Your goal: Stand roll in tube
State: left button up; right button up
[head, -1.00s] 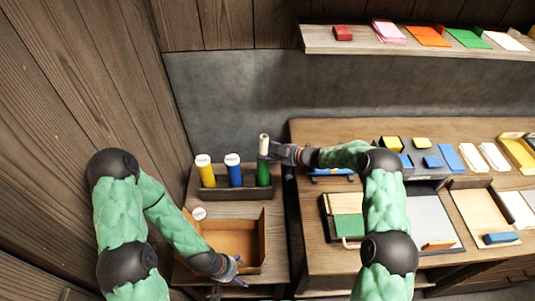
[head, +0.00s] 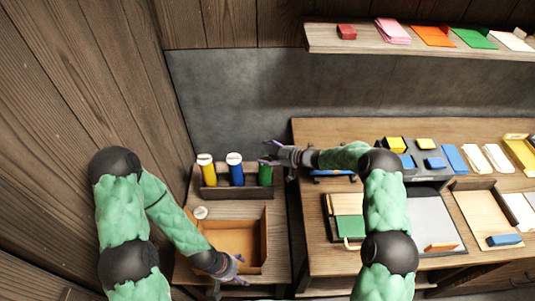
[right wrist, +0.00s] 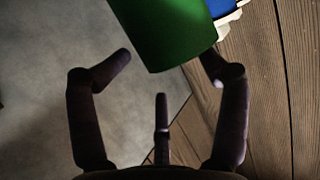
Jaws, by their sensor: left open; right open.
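The green tube (head: 265,176) stands upright at the right end of a dark rack. It also fills the top of the right wrist view (right wrist: 165,30). No white roll shows above its rim in the head view, and I cannot see inside it. My right gripper (head: 268,152) is open and empty just above and beside the green tube; its spread fingers also show in the right wrist view (right wrist: 165,82). A yellow tube (head: 207,176) and a blue tube (head: 236,176) stand left of it, each with a white top. My left gripper (head: 238,272) is open by the wooden box's front right corner.
An open wooden box (head: 263,240) stands in front of the rack (head: 225,194), with a small white round thing (head: 200,212) at its back left. The desk (head: 305,205) on the right holds trays, coloured blocks and papers. A shelf (head: 400,48) runs above.

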notch_tip(320, 180, down, 4)
jog(key=s, duration=0.3)
jog(key=s+d+r, duration=0.2)
jog(key=d+r, duration=0.6)
jog(key=d, duration=0.2)
jog(key=shift+s, duration=0.2)
